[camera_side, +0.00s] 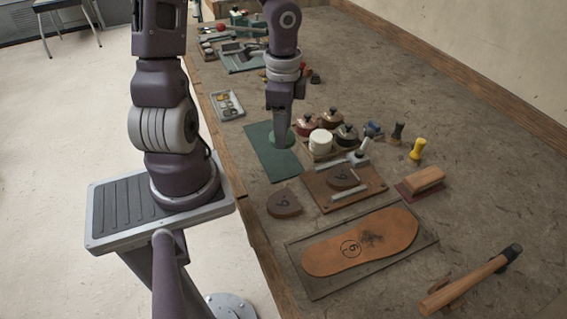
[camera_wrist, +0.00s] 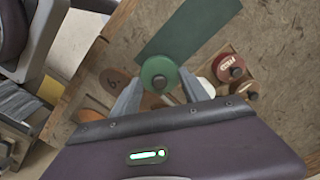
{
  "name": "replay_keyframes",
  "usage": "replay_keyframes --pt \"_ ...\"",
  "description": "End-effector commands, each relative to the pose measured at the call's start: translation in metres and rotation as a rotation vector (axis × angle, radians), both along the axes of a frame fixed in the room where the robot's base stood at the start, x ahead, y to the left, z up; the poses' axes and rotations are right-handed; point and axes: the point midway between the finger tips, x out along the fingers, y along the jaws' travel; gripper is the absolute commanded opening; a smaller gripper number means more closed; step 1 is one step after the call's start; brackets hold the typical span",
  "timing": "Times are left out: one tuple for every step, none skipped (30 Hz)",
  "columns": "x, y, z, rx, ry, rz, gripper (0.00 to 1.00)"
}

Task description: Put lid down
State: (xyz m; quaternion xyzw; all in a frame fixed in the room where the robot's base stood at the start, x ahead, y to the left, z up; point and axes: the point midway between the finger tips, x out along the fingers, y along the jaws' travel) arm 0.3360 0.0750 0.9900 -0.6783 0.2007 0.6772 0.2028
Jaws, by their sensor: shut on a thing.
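A round green lid (camera_wrist: 159,70) with a dark knob sits between the fingers of my gripper (camera_wrist: 160,88) in the wrist view. My gripper (camera_side: 282,132) is shut on it. In the side view the lid (camera_side: 291,139) is partly hidden behind the fingers. It is low over the dark green mat (camera_side: 268,165), toward the mat's right side; I cannot tell whether it touches. The mat is otherwise bare and also shows in the wrist view (camera_wrist: 195,25). A cream pot without a visible lid (camera_side: 321,143) stands just right of my gripper.
A wooden board (camera_side: 318,188) with tools and a loose brown piece (camera_side: 284,204) lie nearer. A small grey tray (camera_side: 227,105) is at the left edge.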

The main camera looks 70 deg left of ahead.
Motion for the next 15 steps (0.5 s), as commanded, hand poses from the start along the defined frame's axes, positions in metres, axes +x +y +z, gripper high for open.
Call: replay_keyframes --pt "-0.002 -0.003 -0.013 -0.01 0.007 -0.021 0.15" --pt "-0.001 -0.004 -0.02 -0.012 0.005 -0.028 0.15" --pt "-0.001 -0.004 -0.03 -0.009 0.005 -0.025 0.15" --pt "-0.001 -0.003 -0.037 -0.008 0.004 -0.024 0.15" --pt "-0.001 -0.003 -0.042 -0.007 0.005 -0.023 0.15" --pt "-0.001 -0.003 -0.048 -0.007 0.004 -0.02 0.15" --pt "0.0 -0.003 -0.053 -0.006 0.003 -0.02 0.15" --pt "0.0 -0.003 -0.058 -0.006 0.003 -0.019 0.15" --pt "-0.001 -0.003 -0.066 -0.007 0.004 -0.021 0.15" --pt "-0.001 -0.003 -0.073 -0.007 0.006 -0.021 0.15" --pt "-0.001 -0.003 -0.078 -0.005 0.005 -0.019 0.15" --pt "0.0 -0.003 -0.084 -0.005 0.003 -0.018 0.15" --pt "0.0 -0.003 -0.087 -0.006 0.002 -0.017 0.15" --pt "0.0 -0.002 -0.09 -0.004 0.003 -0.016 0.15" --pt "0.0 -0.002 -0.092 -0.005 0.002 -0.015 0.15"
